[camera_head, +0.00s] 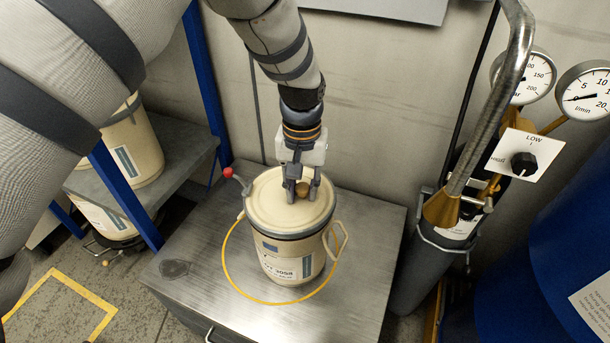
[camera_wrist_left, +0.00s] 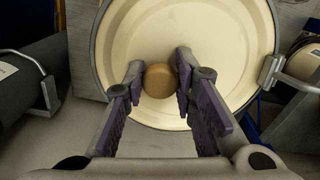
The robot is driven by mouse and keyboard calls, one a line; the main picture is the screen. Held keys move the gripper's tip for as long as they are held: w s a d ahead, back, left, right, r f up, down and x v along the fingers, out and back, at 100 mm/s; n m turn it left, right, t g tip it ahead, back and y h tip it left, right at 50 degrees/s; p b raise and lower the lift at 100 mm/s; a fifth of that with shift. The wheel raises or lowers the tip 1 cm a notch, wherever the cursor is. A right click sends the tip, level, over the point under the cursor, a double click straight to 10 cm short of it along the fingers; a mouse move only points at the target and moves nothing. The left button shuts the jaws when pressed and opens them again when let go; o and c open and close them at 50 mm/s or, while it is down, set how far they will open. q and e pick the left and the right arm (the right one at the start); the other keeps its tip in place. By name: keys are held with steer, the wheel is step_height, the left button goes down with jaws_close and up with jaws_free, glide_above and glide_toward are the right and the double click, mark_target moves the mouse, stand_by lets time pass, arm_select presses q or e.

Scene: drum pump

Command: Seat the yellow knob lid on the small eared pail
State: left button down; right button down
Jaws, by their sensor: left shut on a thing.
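The pale yellow lid (camera_head: 266,204) with a small tan knob (camera_wrist_left: 159,81) lies over the mouth of the cream pail (camera_head: 290,245). It looks level; a grey rim band shows around its edge, and I cannot tell whether it sits fully down. The pail stands upright on the metal table, with an ear (camera_head: 340,238) on its right and a label on its front. My left gripper (camera_head: 303,189) points down from above, shut on the knob. In the left wrist view its two fingers (camera_wrist_left: 160,76) flank the knob. My right gripper is not in view.
A thin yellow loop (camera_head: 252,295) circles the pail's base on the metal table (camera_head: 370,265). A red-tipped lever (camera_head: 228,173) sticks out by the rim. A metal pipe, gauges (camera_head: 583,92) and a blue drum (camera_head: 550,260) stand at right. More pails sit on a left shelf (camera_head: 180,150).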

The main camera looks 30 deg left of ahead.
arm_select(q)
steer(key=shift+f, duration=0.25)
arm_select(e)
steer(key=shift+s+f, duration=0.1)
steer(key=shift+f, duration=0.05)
arm_select(q)
steer(key=shift+r, duration=0.1)
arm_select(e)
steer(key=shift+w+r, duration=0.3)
arm_select(q)
steer(key=shift+p, duration=0.3)
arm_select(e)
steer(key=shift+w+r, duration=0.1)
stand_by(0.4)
arm_select(q)
steer(key=shift+f, duration=0.35)
stand_by(0.4)
steer(key=shift+r, duration=0.9)
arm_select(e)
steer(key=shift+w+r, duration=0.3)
arm_select(q)
steer(key=shift+p, duration=0.35)
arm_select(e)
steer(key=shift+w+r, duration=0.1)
